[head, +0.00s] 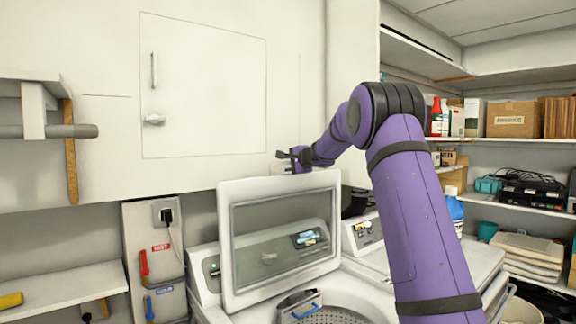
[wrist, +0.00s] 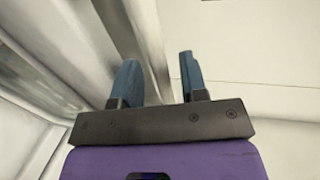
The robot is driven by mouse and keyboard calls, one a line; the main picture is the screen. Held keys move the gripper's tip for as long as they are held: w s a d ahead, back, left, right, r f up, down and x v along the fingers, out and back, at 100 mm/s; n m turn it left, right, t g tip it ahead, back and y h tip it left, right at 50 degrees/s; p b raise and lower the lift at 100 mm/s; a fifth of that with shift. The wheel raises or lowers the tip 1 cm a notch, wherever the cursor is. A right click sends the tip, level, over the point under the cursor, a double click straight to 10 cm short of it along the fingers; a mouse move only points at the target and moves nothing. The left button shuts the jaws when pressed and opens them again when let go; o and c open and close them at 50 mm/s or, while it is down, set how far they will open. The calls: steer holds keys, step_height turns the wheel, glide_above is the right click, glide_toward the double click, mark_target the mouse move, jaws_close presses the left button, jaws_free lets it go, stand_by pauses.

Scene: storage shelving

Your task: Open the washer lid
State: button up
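The washer lid (head: 226,250) is a white frame with a clear window. It stands raised, nearly upright, above the washer (head: 375,292), and the drum opening shows below it. My gripper (head: 284,160) is above the lid's top edge, close to the wall cabinet, and small in the head view. In the wrist view my gripper (wrist: 158,82) has its two blue fingers spread apart with nothing clearly between them. A pale frame edge runs behind the left finger. I cannot tell whether the gripper touches the lid.
A white wall cabinet (head: 205,85) hangs close behind and above the lid. A second white machine (head: 365,232) stands at the right, partly behind my arm. Shelves (head: 520,140) with boxes and bottles are at the far right. A low shelf (head: 70,285) is at the left.

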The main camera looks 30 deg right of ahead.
steer(key=shift+w+a+f, duration=0.1)
steer(key=shift+w, duration=0.4)
jaws_close()
steer(key=s, duration=1)
steer(key=shift+d+f, duration=0.4)
steer(key=shift+f, duration=0.05)
jaws_free()
steer(key=shift+s, duration=0.1)
steer(key=a+v, duration=0.1)
steer(key=v, duration=0.9)
steer(key=shift+s+d, duration=0.35)
steer(key=shift+d, duration=0.15)
